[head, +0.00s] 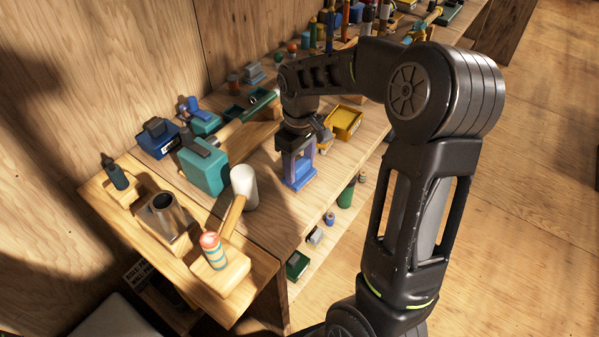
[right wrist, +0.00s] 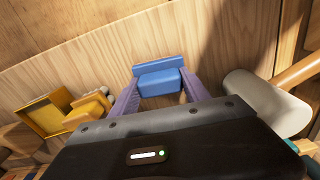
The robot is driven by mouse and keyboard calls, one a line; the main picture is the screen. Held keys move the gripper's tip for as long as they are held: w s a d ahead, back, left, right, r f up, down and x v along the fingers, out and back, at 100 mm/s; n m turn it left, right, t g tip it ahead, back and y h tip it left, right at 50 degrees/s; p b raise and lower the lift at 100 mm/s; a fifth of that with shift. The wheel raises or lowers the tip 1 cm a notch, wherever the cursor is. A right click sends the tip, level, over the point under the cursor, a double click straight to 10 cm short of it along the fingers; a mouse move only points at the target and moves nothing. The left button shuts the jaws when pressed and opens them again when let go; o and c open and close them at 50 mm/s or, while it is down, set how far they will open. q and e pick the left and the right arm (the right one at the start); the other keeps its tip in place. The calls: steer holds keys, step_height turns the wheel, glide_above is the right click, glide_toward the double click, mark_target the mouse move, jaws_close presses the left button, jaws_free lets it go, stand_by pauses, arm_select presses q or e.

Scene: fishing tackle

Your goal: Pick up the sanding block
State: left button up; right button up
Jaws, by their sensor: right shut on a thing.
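The sanding block (right wrist: 160,82) is blue, with a flat plate and a thicker raised part. In the right wrist view it sits between the two purple fingers of my right gripper (right wrist: 158,98). I cannot tell whether the block touches the bench top. My left gripper is not in view.
A white-headed mallet (head: 244,187) lies left of my right gripper, with a teal box (head: 203,168) beyond it. A yellow tray (head: 345,121) stands to the right. The bench's front edge is close, with a lower shelf (head: 325,236) below.

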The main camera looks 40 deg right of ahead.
mark_target(300, 163)
steer(key=c, duration=0.4)
steer(key=shift+c, duration=0.2)
step_height(300, 163, up, 10)
steer(key=shift+r+b, duration=0.1)
steer(key=shift+b, duration=0.2)
stand_by(0.4)
steer(key=o, duration=0.9)
steer(key=c, duration=0.6)
